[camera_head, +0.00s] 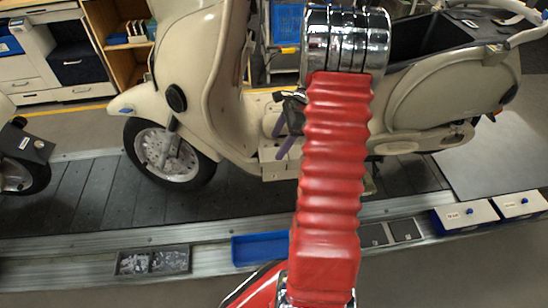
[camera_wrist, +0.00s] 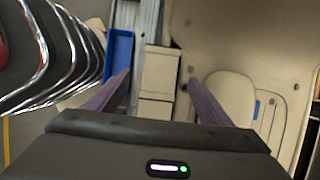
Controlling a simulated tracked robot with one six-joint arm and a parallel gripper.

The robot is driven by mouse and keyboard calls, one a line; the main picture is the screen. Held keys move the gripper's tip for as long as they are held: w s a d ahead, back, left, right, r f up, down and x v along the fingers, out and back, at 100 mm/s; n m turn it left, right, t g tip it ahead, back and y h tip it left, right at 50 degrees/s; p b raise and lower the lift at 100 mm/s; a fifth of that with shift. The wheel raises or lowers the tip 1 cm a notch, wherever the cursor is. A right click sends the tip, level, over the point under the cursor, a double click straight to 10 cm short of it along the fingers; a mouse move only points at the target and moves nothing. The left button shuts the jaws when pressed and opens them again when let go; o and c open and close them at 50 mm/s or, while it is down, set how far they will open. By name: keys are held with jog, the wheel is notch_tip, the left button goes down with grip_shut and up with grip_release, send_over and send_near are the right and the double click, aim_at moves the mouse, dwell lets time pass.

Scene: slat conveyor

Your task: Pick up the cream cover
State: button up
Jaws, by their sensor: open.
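My gripper (camera_wrist: 160,76) is open, its two purple fingers spread apart in the wrist view. A cream stepped, box-like part (camera_wrist: 158,72) shows between the fingertips, with no visible contact. A rounded cream panel (camera_wrist: 232,88), which looks like the cream cover, lies just right of the right finger, against a larger cream surface. In the head view my gripper (camera_head: 281,143) is partly hidden behind my red arm sleeve, in front of the middle of a cream scooter (camera_head: 205,60). A cream rounded part (camera_head: 272,119) shows beside the fingers there.
The scooter stands on the dark slat conveyor (camera_head: 85,195). Another vehicle's wheel (camera_head: 25,175) is at far left. Shelves stand behind.

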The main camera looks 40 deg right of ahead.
jog(key=shift+s+d+x, duration=0.1)
jog(key=shift+d+x, duration=0.05)
jog(key=shift+x, duration=1.15)
jog(key=shift+s+d+x, duration=0.1)
jog(key=shift+d+x, duration=0.05)
jog(key=shift+x, duration=1.15)
jog(key=shift+f, duration=0.15)
jog(key=c, duration=1.2)
jog(key=shift+c, duration=0.2)
notch_tip(320, 180, up, 10)
notch_tip(320, 180, up, 7)
send_over(274, 155)
jog(key=shift+d, duration=0.3)
